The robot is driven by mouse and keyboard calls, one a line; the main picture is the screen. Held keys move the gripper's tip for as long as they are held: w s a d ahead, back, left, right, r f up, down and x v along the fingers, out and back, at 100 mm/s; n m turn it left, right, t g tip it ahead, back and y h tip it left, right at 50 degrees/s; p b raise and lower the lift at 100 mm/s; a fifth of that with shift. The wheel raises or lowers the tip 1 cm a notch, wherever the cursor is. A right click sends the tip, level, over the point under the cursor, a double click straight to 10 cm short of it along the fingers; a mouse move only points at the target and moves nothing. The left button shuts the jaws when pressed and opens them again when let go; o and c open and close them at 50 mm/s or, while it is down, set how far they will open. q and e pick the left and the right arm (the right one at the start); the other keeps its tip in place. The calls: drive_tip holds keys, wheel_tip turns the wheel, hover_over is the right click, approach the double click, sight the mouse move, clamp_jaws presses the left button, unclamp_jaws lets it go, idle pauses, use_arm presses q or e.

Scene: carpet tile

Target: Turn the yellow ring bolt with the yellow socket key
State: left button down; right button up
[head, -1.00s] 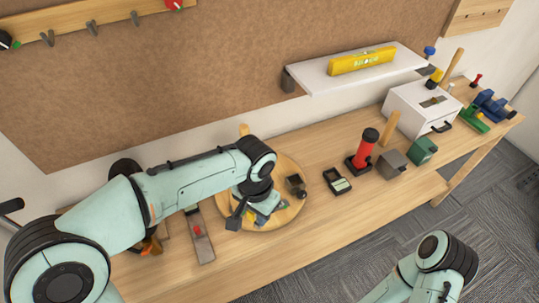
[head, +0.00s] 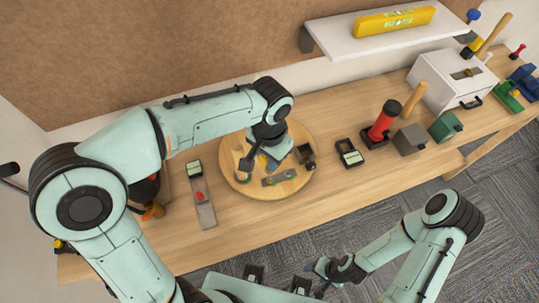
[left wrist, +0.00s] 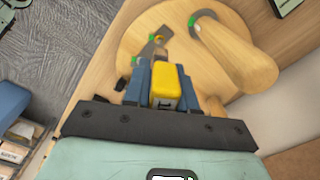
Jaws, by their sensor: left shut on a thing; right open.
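My left gripper (head: 262,160) is over the round wooden board (head: 240,188) on the bench. In the left wrist view the left gripper (left wrist: 163,88) is shut on a yellow block-like piece (left wrist: 168,82) with a dark mark on its end, seemingly the yellow socket key. Its lower end is hidden. A grey metal plate (head: 280,177) with a green spot lies on the board; the wrist view shows the plate (left wrist: 150,47) with a small yellow spot. I cannot tell whether this spot is the ring bolt. My right gripper (head: 322,272) is open, low and away from the bench.
A dark block (head: 304,154) sits at the board's right edge. A thick wooden cylinder (left wrist: 243,58) is close to the left gripper. A grey strip with a red part (head: 203,205) lies left of the board. A red cylinder (head: 383,122) stands right. The bench front is clear.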

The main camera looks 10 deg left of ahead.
use_arm(q)
drive_tip(key=shift+f+b, duration=1.55)
drive_tip(key=shift+f, duration=1.25)
drive_tip(key=n, duration=0.3)
drive_tip(key=n+b, duration=0.1)
drive_tip(key=n, duration=0.3)
drive_tip(key=shift+n, duration=0.4)
drive_tip(key=n, duration=0.2)
drive_tip(key=shift+n, duration=0.4)
drive_tip(key=n, duration=0.4)
drive_tip(key=shift+n+b, duration=0.3)
drive_tip(key=shift+b, duration=0.05)
drive_tip(key=n, duration=0.6)
drive_tip(key=shift+r, duration=0.1)
use_arm(e)
wheel_tip(320, 180, down, 6)
drive_tip(key=s, duration=0.2)
drive_tip(key=shift+s, duration=0.4)
